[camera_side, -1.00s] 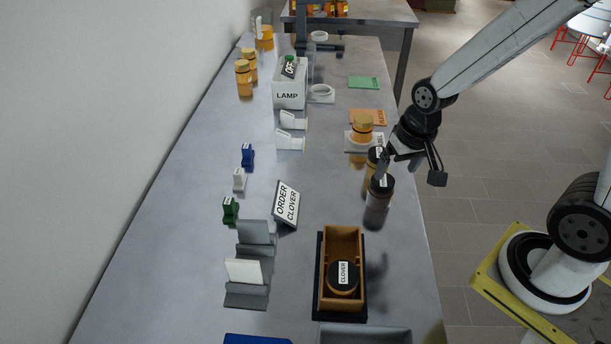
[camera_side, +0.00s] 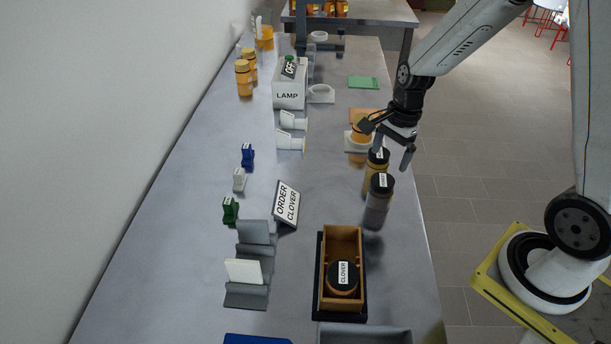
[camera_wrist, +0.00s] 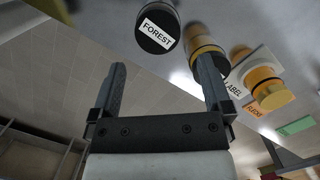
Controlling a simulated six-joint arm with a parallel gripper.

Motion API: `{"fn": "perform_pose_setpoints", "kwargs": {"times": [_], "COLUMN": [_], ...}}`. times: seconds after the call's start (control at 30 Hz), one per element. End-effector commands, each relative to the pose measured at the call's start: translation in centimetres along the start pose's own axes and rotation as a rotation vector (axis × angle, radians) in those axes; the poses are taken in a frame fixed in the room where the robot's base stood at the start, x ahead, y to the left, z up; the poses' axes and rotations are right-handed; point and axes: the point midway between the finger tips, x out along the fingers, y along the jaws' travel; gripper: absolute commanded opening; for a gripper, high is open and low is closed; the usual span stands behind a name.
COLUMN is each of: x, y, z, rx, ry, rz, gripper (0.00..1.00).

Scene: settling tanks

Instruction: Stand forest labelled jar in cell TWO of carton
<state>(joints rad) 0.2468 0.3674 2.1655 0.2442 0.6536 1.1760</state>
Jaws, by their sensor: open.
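The forest jar, with a dark lid, is the nearer of two tall dark-lidded jars at the right bench edge in the side view (camera_side: 376,210). Its FOREST label reads clearly in the wrist view (camera_wrist: 157,32). My gripper (camera_side: 387,143) is open and empty, above and beyond the forest jar, close to the second jar (camera_side: 371,178). In the wrist view my open gripper (camera_wrist: 163,68) has the forest jar past its fingertips, not between them. The wooden carton (camera_side: 322,275) holds a CLOVER jar (camera_side: 342,280) in its near part; its far part looks empty. I see no cell numbers.
A gold-lidded jar (camera_side: 354,158) stands on a white LABEL plate behind the two jars. An ORDER CLOVER sign (camera_side: 287,204) stands left of them. A grey tray (camera_side: 365,335) is at the near edge. The bench between sign and jars is clear.

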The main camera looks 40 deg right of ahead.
Motion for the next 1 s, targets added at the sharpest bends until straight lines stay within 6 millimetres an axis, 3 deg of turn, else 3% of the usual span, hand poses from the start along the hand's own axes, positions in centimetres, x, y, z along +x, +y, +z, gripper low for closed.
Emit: {"fn": "perform_pose_setpoints", "kwargs": {"times": [0.4,0.77,1.0], "x": [2.4,3.1,5.3], "y": [0.1,0.1,0.4], "z": [0.0,0.0,0.0], "rx": [-0.004,-0.004,-0.004], "ry": [0.000,0.000,-0.001], "rz": [0.001,0.002,0.004], "gripper": [1.00,1.00,1.00]}}
